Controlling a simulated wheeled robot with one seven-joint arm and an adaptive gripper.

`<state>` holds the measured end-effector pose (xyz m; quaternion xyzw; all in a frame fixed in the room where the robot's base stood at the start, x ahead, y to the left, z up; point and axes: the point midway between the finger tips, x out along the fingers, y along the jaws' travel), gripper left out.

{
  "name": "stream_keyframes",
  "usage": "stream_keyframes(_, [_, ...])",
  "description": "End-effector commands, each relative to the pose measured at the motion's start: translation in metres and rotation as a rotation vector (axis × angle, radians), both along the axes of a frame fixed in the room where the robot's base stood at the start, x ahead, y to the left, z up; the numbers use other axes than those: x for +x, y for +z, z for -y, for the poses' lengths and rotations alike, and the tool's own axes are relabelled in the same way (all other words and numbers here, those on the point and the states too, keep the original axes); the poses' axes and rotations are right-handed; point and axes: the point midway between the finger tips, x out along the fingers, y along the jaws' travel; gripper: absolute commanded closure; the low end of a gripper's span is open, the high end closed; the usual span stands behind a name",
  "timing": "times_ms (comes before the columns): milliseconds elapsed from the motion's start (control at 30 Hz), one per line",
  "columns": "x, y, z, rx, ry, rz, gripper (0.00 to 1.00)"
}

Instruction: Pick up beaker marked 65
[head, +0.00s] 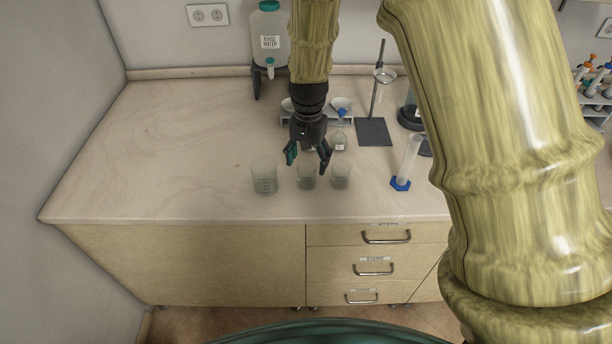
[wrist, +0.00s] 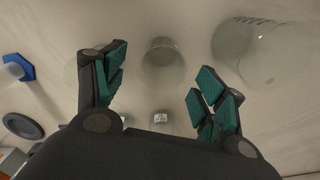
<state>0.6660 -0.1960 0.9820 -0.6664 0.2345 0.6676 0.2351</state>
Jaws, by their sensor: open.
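Three clear glass beakers stand upright in a row near the bench's front edge: a larger left beaker (head: 264,178), a middle beaker (head: 306,178) and a right beaker (head: 341,177). I cannot read the number 65 on any of them. My gripper (head: 308,160) is open and points down above the middle beaker, its fingers apart and empty. In the wrist view, the middle beaker (wrist: 162,58) lies beyond and between the fingertips of my gripper (wrist: 158,85). The larger beaker (wrist: 248,50) shows at the upper right, with faint markings; the right beaker is mostly hidden behind a finger there.
A measuring cylinder with a blue base (head: 401,183) stands right of the beakers. Behind are a small labelled bottle (head: 339,143), a stand with a ring (head: 374,131) and a rinse water tank (head: 270,35). The bench's left side (head: 170,150) is clear.

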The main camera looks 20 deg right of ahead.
Motion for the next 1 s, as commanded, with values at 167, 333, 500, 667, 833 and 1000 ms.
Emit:
stream_keyframes(167, [0.0, -0.007, -0.001, 0.0, 0.002, 0.0, 0.29])
stream_keyframes(333, [0.001, -0.015, -0.002, 0.0, 0.003, -0.001, 0.29])
stream_keyframes(500, [0.002, -0.03, -0.004, 0.0, 0.004, -0.003, 0.29])
stream_keyframes(667, [0.003, -0.046, -0.004, 0.0, 0.004, -0.001, 0.29])
stream_keyframes(833, [0.003, -0.057, -0.004, 0.0, 0.004, 0.0, 0.29])
stream_keyframes(1000, [0.003, -0.06, -0.004, -0.001, 0.004, 0.001, 0.29])
